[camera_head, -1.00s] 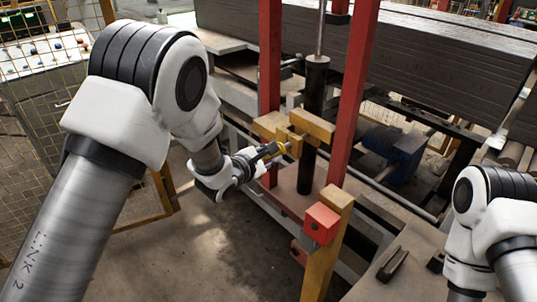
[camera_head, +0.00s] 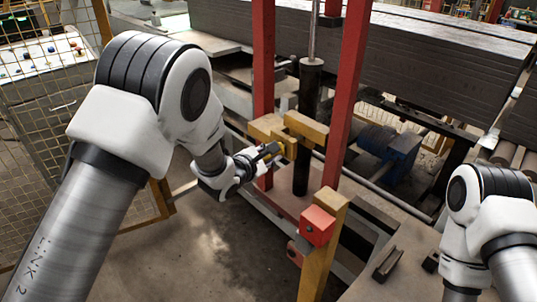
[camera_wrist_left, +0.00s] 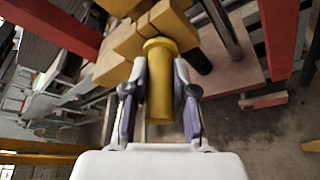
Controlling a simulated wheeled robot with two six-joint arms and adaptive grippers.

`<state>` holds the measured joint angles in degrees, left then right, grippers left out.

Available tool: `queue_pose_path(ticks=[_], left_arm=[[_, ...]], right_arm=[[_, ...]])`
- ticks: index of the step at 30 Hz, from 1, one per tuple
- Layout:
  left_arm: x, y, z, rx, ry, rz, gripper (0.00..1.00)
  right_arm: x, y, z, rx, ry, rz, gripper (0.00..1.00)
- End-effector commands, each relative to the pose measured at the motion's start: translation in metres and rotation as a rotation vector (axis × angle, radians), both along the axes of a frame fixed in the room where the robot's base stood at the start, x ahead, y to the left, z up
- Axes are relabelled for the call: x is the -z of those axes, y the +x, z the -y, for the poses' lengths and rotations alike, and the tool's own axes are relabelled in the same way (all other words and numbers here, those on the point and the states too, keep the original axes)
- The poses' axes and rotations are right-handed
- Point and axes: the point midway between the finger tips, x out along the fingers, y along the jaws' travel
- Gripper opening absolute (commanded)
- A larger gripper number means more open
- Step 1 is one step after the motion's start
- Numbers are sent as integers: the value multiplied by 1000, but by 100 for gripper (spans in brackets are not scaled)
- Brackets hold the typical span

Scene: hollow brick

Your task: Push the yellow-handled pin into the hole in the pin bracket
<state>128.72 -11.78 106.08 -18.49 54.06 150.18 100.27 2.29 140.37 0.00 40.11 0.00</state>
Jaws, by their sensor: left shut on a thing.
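The yellow-handled pin (camera_wrist_left: 159,88) is held between the two fingers of my left gripper (camera_wrist_left: 157,100) in the left wrist view. Its far, flanged end is right at the yellow pin bracket (camera_wrist_left: 151,28); the hole and the pin's tip are hidden, so I cannot tell how deep it sits. In the head view, my left gripper (camera_head: 272,151) is beside the bracket (camera_head: 306,126), with a small part of the handle showing at its fingertips. My right arm shows at the right edge of the head view, but its gripper is out of view.
Red uprights (camera_head: 341,100) and a dark vertical cylinder (camera_head: 308,125) stand close to the bracket. A yellow post with a red block (camera_head: 317,226) stands in front. A yellow mesh fence (camera_head: 50,90) is at left. The floor below my left gripper is clear.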

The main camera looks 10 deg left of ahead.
Motion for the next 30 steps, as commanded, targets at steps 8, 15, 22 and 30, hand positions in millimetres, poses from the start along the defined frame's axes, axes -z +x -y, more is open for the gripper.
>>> queue_pose_path(ticks=[8, 15, 22, 30], left_arm=[[-1, 4, 3, 1, -1, 2, 0], [-1, 6, 5, 1, -1, 2, 56], [0, 6, 5, 0, -1, 1, 56], [-8, -16, -5, -2, 0, -2, 56]], right_arm=[[-2, 0, 0, 0, 0, 0, 40], [-2, 0, 0, 0, 0, 0, 40], [-2, 0, 0, 0, 0, 0, 40], [-2, 0, 0, 0, 0, 0, 40]])
